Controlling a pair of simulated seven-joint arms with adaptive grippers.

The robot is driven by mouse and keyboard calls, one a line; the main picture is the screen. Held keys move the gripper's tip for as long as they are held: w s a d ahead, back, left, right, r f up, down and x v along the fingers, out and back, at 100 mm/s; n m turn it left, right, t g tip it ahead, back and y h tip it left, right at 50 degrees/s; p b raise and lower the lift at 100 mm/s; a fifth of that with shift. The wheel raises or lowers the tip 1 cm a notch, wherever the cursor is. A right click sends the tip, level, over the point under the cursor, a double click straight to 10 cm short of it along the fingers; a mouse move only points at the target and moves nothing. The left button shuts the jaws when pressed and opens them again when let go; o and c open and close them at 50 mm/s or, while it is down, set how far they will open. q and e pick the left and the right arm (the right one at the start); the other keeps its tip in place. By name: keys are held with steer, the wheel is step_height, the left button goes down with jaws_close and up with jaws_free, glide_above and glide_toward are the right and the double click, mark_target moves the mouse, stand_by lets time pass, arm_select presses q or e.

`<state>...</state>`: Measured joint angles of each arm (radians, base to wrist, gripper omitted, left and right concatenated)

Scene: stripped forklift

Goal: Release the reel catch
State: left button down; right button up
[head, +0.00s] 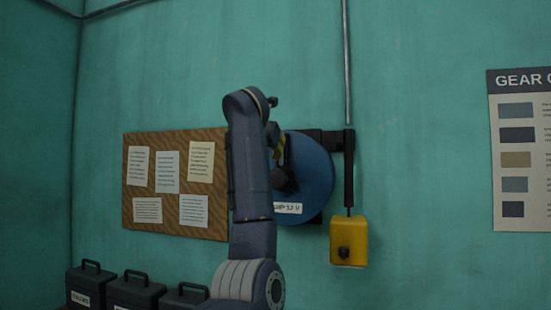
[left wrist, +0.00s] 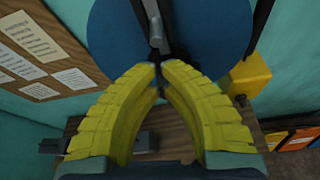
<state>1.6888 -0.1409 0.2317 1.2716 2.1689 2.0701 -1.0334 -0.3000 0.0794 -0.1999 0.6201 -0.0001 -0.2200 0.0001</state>
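The blue reel (head: 312,178) is a round disc on the wall, with a white label (head: 287,208) low on its face. My left arm hides its left part. A dark fitting (head: 285,181) sits near the reel's middle; I cannot tell if it is the catch. My right gripper is not in view.
A yellow box (head: 348,250) hangs under a black rod (head: 349,170) right of the reel. A brown notice board (head: 175,222) with papers is on the left. Dark cases (head: 137,293) stand below. A gear chart (head: 523,150) is at the far right. The wall between is bare.

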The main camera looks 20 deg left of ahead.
mark_target(279, 162)
arm_select(q)
steer(key=shift+x, duration=2.35)
